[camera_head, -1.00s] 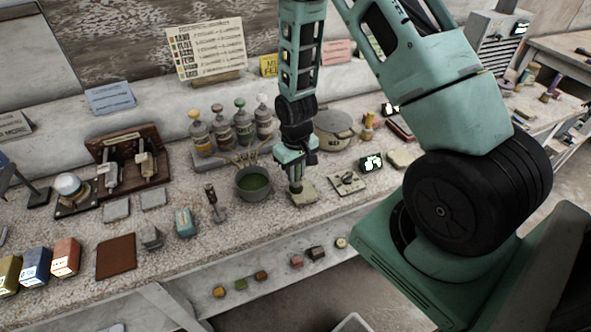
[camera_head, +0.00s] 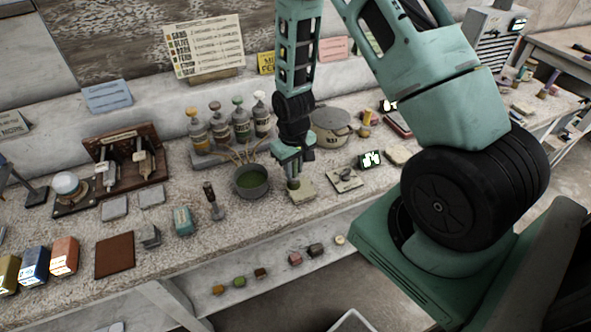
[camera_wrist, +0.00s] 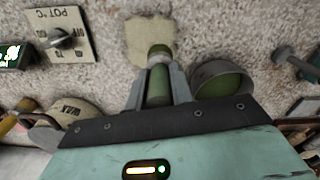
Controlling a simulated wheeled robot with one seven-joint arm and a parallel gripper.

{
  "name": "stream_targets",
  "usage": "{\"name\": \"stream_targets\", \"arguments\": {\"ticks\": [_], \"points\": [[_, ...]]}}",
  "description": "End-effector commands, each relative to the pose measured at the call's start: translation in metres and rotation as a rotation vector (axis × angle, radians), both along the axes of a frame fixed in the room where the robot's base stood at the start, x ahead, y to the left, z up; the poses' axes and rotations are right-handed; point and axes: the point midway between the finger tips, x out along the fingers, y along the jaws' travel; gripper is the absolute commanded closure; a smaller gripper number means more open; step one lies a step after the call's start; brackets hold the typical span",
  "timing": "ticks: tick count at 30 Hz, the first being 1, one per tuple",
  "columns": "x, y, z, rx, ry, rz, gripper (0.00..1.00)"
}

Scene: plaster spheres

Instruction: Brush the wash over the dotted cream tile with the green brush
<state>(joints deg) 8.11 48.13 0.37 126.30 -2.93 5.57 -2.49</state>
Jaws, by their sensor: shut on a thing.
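My gripper (camera_head: 292,166) is shut on the green brush (camera_wrist: 158,88), which points down over the bench. The brush also shows below the fingers in the head view (camera_head: 294,184). Its tip is at the cream tile (camera_wrist: 146,32), on or just above its near edge in the wrist view; I cannot tell whether it touches. The tile lies flat on the bench in the head view (camera_head: 305,191), partly hidden by the brush. Its dots are too small to make out. A grey pot of green wash (camera_head: 251,181) stands just left of the gripper.
A plate with a knob (camera_head: 346,179) and a small lit display (camera_head: 370,160) lie right of the tile. A round lidded pot (camera_head: 331,127) and several bottles (camera_head: 240,125) stand behind. A dark-handled tool (camera_head: 212,200) stands left of the wash pot. The bench's front edge is near.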

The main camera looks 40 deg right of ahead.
Motion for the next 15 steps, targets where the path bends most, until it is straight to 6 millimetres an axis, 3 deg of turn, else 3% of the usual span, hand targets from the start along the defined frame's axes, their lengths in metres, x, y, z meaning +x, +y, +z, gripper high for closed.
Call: {"name": "stream_targets", "arguments": {"ticks": [15], "points": [[0.018, -0.005, -0.001, 0.0, 0.0, 0.0, 1.0]]}}
